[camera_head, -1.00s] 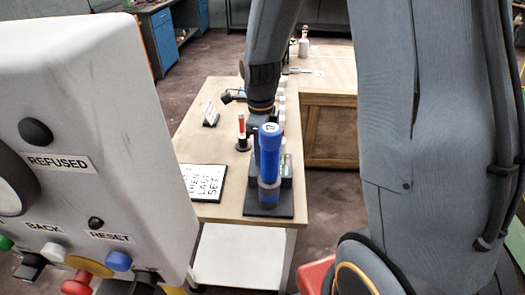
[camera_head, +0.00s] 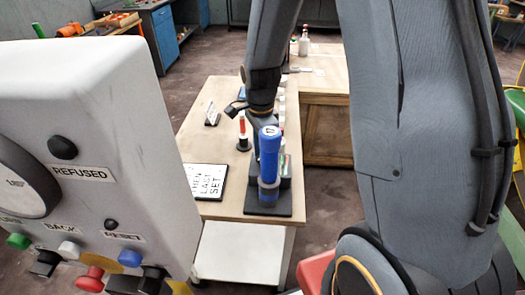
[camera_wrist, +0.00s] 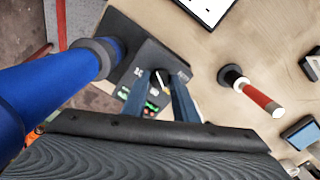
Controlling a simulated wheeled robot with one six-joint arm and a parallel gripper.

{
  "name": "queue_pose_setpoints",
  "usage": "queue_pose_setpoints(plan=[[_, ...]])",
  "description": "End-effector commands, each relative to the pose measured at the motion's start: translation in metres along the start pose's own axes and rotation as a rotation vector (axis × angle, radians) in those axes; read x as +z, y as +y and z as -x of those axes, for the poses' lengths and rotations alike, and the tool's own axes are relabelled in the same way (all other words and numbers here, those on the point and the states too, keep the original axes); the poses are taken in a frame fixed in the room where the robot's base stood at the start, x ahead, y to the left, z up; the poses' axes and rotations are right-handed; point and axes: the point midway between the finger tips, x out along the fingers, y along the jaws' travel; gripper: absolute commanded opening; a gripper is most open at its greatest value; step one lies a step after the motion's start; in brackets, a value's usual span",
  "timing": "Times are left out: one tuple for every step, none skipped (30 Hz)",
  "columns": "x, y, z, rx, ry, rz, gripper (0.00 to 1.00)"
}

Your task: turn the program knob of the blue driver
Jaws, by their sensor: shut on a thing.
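The blue driver (camera_head: 269,158) stands upright on a black base at the near end of the bench. In the wrist view the driver (camera_wrist: 45,92) fills the left side, with its grey collar toward the base. The program knob (camera_wrist: 160,80), dark with a white mark, sits on top of the black base block (camera_wrist: 135,62) beside the driver. My gripper (camera_wrist: 160,92) reaches down to this block and is shut on the knob, one finger at each side. In the head view the driver hides my fingertips and the knob.
A white panel with a dial and buttons (camera_head: 105,130) stands close at left. On the bench (camera_head: 225,208) are a sign reading LAST SET (camera_head: 206,181) and a red-and-white upright tool (camera_head: 242,130) in a black stand. A small card (camera_head: 212,116) stands farther back.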

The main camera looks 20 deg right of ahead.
Motion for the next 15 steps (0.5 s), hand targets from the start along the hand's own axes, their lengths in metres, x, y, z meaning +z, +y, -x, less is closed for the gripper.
queue_pose_setpoints(plan=[[0.0013, 0.0008, 0.0002, 0.002, -0.001, 0.013, 0.04], [0.0013, 0.0009, 0.0001, 0.002, -0.001, 0.018, 0.04], [0.0014, 0.0009, 0.0, 0.002, -0.001, 0.025, 0.04], [0.0014, 0.0009, 0.0, 0.002, -0.001, 0.029, 0.04], [0.0014, 0.0009, -0.0001, 0.002, -0.001, 0.033, 0.04], [0.0015, 0.001, -0.0001, 0.003, -0.001, 0.037, 0.04], [0.0015, 0.001, -0.0002, 0.003, -0.001, 0.038, 0.04], [0.0015, 0.001, -0.0002, 0.003, -0.001, 0.039, 0.04], [0.0016, 0.001, -0.0003, 0.003, -0.001, 0.04, 0.04], [0.0016, 0.0011, -0.0003, 0.003, -0.001, 0.04, 0.04], [0.0016, 0.0011, -0.0004, 0.003, -0.001, 0.041, 0.04], [0.0017, 0.0011, -0.0004, 0.003, -0.002, 0.04, 0.04], [0.0017, 0.0012, -0.0004, 0.003, -0.002, 0.04, 0.04], [0.0017, 0.0012, -0.0005, 0.003, -0.002, 0.04, 0.04], [0.0018, 0.0012, -0.0005, 0.003, -0.002, 0.04, 0.04]])
